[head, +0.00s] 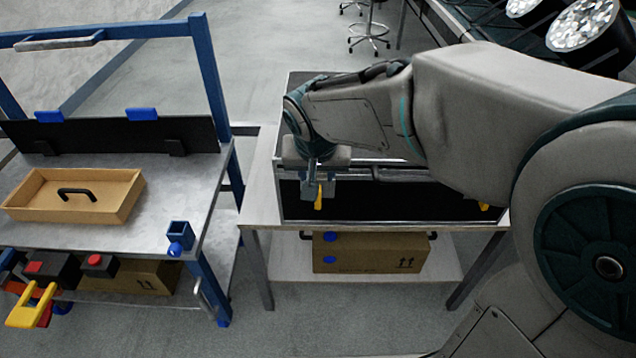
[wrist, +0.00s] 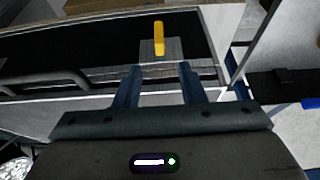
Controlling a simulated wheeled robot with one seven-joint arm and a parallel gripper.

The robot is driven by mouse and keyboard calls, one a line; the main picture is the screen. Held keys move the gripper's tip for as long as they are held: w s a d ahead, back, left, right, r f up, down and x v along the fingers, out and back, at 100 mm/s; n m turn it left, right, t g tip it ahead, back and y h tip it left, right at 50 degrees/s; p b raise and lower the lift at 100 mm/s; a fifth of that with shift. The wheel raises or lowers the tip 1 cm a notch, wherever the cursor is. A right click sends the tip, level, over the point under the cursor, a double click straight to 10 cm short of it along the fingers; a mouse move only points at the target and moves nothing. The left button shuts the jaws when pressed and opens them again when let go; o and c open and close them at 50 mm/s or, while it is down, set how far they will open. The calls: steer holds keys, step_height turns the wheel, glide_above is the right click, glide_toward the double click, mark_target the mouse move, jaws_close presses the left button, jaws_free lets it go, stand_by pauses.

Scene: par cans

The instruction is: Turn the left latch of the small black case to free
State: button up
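The small black case (head: 390,204) with silver edges stands on a pale table. Its left latch is a yellow lever (head: 319,197) on a grey plate, standing upright along the front face. In the wrist view the same left latch (wrist: 158,38) lies just beyond my fingertips, roughly in line with the gap between them. My gripper (wrist: 160,68) is open, its two blue-grey fingers apart with nothing between them. In the head view my gripper (head: 318,180) is right above the latch. The right latch (head: 483,206) is partly hidden by my arm.
A grey handle (wrist: 45,82) lies along the case edge beside the latch. The pale table (head: 258,195) has bare top left of the case. A workbench (head: 185,190) with a wooden tray (head: 120,205) stands at left. A cardboard box (head: 370,255) sits on the shelf below.

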steer(key=b+x, duration=0.2)
steer(key=x, duration=0.9)
steer(key=shift+w+f, duration=0.1)
steer(key=shift+f, duration=0.3)
steer(key=shift+c, duration=0.3)
